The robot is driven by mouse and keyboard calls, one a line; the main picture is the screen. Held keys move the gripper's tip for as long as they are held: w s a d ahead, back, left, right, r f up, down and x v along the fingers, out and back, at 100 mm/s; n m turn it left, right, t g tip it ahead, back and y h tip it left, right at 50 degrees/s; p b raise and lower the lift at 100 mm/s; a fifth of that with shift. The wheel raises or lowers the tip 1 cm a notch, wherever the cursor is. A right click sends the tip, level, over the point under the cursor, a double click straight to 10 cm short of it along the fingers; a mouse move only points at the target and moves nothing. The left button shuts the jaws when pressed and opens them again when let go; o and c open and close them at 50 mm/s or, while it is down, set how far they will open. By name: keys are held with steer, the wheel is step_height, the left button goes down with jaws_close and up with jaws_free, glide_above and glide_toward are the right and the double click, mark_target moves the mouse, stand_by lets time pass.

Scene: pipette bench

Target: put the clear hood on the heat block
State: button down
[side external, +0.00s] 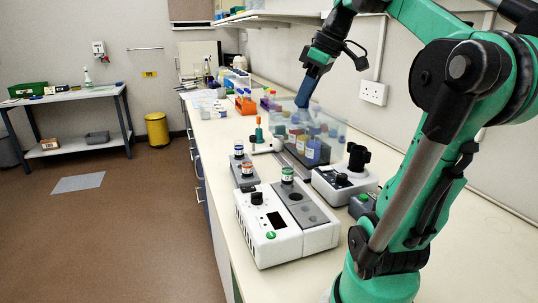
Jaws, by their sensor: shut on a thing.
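The clear hood (334,128) is a see-through box at the middle of the side view, towards the back of the bench. My gripper (305,101), with blue fingers, points down at the hood's top and is shut on it. The fingertips are too small to make out clearly. Coloured bottles show through the hood's walls; I cannot tell whether its lower edge touches the bench. The heat block (306,214) appears to be the dark, welled block in the white unit nearer the camera. A green-capped vial (287,175) stands at its far end.
A white device with a black knob (345,185) stands right of the heat block. Small capped vials on a grey stand (241,170) are behind it. A pipette stand (259,134) and orange rack (246,103) stand farther back. The bench's left front strip is clear.

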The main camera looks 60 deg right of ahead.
step_height(320, 180, down, 14)
stand_by(0.5)
steer(key=c, duration=0.6)
jaws_free()
steer(key=shift+f, duration=0.1)
steer(key=shift+c, duration=0.2)
steer(key=v, duration=0.7)
steer(key=w+a+f+t, duration=0.1)
steer(key=w+a+f, duration=0.1)
steer(key=a, duration=0.4)
steer(key=w+a+f, duration=0.3)
steer(key=w+a, duration=0.2)
steer(key=a, duration=0.2)
steer(key=w+a+f+t, duration=0.1)
steer(key=w+a+f, duration=0.2)
steer(key=a, duration=0.4)
steer(key=shift+w+a+t, duration=0.15)
steer(key=shift+w+t, duration=0.15)
steer(key=shift+w, duration=0.2)
